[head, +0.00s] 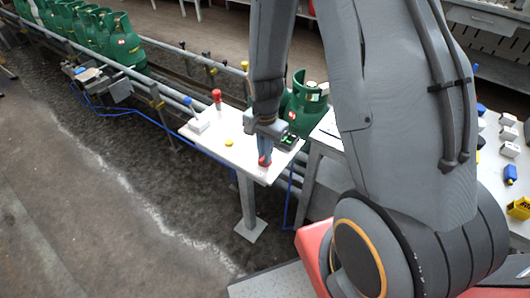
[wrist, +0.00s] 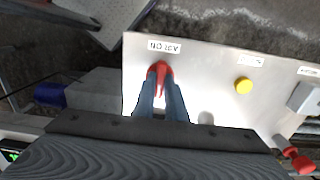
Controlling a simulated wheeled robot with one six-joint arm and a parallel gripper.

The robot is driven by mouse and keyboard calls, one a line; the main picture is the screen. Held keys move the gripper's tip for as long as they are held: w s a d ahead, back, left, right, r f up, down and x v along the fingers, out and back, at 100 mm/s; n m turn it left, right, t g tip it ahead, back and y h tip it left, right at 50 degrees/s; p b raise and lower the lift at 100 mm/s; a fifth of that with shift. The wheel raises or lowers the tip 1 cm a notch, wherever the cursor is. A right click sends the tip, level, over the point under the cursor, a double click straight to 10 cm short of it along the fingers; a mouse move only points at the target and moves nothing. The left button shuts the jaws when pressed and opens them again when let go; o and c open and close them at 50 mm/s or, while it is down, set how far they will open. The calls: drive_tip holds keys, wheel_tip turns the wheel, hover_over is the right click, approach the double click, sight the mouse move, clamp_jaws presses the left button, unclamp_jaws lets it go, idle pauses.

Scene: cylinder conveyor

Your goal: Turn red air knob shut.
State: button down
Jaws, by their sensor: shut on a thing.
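The red air knob (wrist: 161,68) is on the white panel (wrist: 205,70), just below a small printed label in the wrist view. The two blue-grey fingers of my gripper (wrist: 160,90) are closed around it from both sides, and part of the knob shows between and beyond their tips. In the head view my gripper points down at the near end of the white panel (head: 230,140), with the red knob (head: 264,160) at its tips. The knob's base and exact turn angle are partly hidden by the fingers.
A yellow button (wrist: 243,86) sits right of the knob, with a grey box (wrist: 304,98) farther right. A red-topped post (head: 217,97) stands at the panel's far side. Green gas cylinders (head: 122,42) line the conveyor behind. Another green cylinder (head: 307,102) stands close behind my gripper.

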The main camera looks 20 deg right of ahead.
drive_tip(key=shift+w, duration=0.1)
drive_tip(key=c, duration=1.8)
unclamp_jaws()
drive_tip(key=shift+r+b, duration=0.8)
drive_tip(key=shift+r, duration=3.15)
drive_tip(key=s+r+n+t, duration=0.1)
drive_tip(key=s+r+n, duration=0.8)
drive_tip(key=s+n, duration=0.1)
drive_tip(key=shift+n, duration=0.5)
